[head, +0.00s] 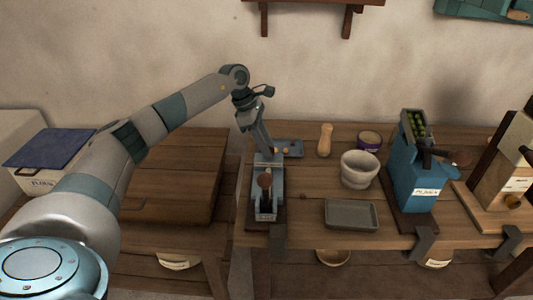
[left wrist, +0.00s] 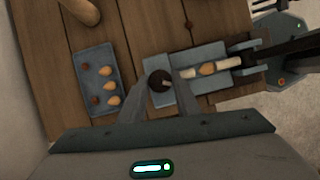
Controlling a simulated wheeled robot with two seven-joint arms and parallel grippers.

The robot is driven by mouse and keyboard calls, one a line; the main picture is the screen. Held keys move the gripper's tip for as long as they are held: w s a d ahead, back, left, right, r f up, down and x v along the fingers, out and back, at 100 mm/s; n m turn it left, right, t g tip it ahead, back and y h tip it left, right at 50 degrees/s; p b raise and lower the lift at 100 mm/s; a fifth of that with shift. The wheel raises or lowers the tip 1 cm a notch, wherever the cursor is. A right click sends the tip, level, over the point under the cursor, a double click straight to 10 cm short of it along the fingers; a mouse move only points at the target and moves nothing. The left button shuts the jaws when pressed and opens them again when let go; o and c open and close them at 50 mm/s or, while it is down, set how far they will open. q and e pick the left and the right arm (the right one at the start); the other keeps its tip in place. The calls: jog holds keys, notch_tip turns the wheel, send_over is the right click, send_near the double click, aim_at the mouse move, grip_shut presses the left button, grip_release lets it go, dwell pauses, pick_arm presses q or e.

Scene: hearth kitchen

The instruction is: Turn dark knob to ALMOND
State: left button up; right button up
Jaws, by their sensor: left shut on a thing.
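The dark knob (left wrist: 160,81) is round, with a small pale mark, on the blue-grey block of a bench device (left wrist: 188,92). My left gripper (left wrist: 160,84) is shut on it, one finger on each side. In the head view my left gripper (head: 265,154) reaches down to the back end of the device (head: 266,212), and the knob is hidden there. An almond-like nut (left wrist: 207,69) sits between pale pieces in the device's channel. I cannot read any ALMOND mark or tell the knob's setting. My right gripper is not in view.
A blue-grey tray (left wrist: 87,64) with several nuts lies beside the device. A stone mortar (head: 358,170), wooden pestle (head: 325,140), grey tray (head: 351,226) and blue machine (head: 405,170) stand to the right on the bench. A wooden board (head: 185,170) lies left.

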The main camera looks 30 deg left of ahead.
pick_arm(q)
jog(key=shift+w+f+m+b, duration=0.1)
jog(key=shift+m+b, duration=0.2)
jog(key=shift+m, duration=0.4)
jog(key=shift+m+g+b, duration=0.6)
jog(key=shift+m+b, duration=0.1)
jog(key=shift+m, duration=0.2)
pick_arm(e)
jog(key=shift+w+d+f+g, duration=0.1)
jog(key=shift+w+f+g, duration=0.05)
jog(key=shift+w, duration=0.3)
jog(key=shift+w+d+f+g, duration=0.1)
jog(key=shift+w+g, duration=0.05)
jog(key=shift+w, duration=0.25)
pick_arm(q)
jog(key=o, duration=1)
jog(key=shift+r, duration=0.2)
jog(key=shift+a+r, duration=0.25)
jog(key=shift+r, duration=0.15)
jog(key=b+v, duration=0.2)
jog(key=v, duration=1.4)
jog(key=shift+a+r, duration=0.15)
jog(key=shift+a, duration=0.1)
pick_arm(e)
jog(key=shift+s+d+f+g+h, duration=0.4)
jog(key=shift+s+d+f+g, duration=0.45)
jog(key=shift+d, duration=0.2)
